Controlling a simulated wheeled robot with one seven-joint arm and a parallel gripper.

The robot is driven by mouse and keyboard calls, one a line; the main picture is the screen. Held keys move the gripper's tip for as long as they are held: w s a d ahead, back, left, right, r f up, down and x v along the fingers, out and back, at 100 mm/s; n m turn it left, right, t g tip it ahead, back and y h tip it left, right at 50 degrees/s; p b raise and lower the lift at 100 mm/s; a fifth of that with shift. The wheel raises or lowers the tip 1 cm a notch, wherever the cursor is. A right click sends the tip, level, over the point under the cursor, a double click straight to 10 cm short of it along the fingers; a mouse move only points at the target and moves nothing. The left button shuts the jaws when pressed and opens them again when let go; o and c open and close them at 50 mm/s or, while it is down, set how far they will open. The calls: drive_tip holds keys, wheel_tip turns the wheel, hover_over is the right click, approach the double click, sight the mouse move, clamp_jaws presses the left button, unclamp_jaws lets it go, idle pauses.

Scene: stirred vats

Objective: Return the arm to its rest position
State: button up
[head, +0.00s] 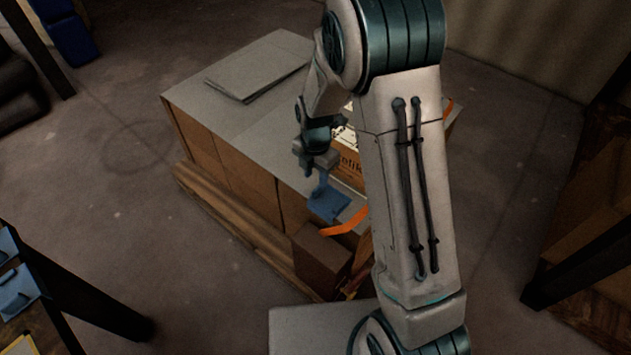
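My arm rises through the middle of the head view and bends down on its far side. My gripper (322,162) is small in view and points down over the near side of a pallet load. A blue piece (328,205) with a flat plate and a narrow upright part is directly below the gripper. The upright part meets the gripper in the picture. I cannot tell whether the gripper grasps it or is only above it. The fingertips are too small and partly hidden to show whether they are open or shut.
The load of brown boxes (230,160) has a grey top with flat sheets (258,72) on it. An orange strip (345,222) shows beside the blue piece. More blue pieces (18,292) lie at the left edge. Dark posts (580,262) stand right. Floor (120,190) at left is clear.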

drive_tip(key=s+d+r+m+p, duration=0.2)
drive_tip(key=s+r+m+p, duration=0.15)
drive_tip(key=r, duration=0.55)
drive_tip(key=s+d+r+m+t+p, duration=0.1)
drive_tip(key=s+d+r+m+p, duration=0.15)
drive_tip(key=r+m, duration=0.45)
drive_tip(key=s+d+r+m+p, duration=0.15)
drive_tip(key=r+p, duration=0.25)
drive_tip(key=r, duration=0.7)
drive_tip(key=s+d+r+m+t+p, duration=0.1)
drive_tip(key=s+d+r+m+p, duration=0.3)
drive_tip(key=s+r+m+p, duration=0.4)
drive_tip(key=s+r+m, duration=0.4)
drive_tip(key=m, duration=0.3)
drive_tip(key=shift+t, duration=0.4)
